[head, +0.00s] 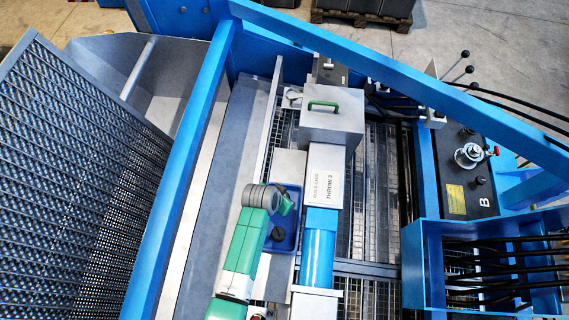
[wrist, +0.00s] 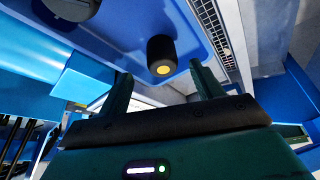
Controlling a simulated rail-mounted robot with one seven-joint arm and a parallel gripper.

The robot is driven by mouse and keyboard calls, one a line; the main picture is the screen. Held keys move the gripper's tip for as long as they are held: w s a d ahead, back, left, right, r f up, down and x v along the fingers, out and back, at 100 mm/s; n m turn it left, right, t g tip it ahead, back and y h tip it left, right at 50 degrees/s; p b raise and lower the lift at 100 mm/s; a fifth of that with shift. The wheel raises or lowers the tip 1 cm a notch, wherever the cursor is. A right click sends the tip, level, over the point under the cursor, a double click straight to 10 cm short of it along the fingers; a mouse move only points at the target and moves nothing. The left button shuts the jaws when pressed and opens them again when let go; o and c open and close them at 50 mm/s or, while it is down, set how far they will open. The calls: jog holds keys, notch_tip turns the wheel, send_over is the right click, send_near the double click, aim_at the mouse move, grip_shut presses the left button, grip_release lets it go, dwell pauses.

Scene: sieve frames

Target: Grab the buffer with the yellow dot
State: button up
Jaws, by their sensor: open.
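The buffer with the yellow dot (wrist: 161,54) shows in the wrist view as a short black cylinder, its yellow dot on the end facing the camera. It is in the blue tray (wrist: 130,22). My gripper (wrist: 161,70) is open, its two dark green fingers spread to either side below the buffer in the picture. The buffer lies in line with the gap, and I see no contact. Another dark round piece (wrist: 72,8) is cut off at the top left. In the head view a dark piece (head: 277,235) shows in the tray (head: 292,238); its dot cannot be made out.
A grey metal box with a green handle (head: 323,107) stands beyond the tray. A blue cylinder (head: 318,258) runs close along the tray's right side. A blue frame beam (head: 190,190) lies to the left, and a control panel (head: 467,170) stands at the right.

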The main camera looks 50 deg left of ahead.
jog(key=b+x, duration=0.2)
jog(key=x, duration=0.3)
jog(key=shift+w+a+f, duration=0.15)
jog(key=shift+a, duration=0.05)
jog(key=shift+c, duration=0.5)
jog(key=c, duration=1)
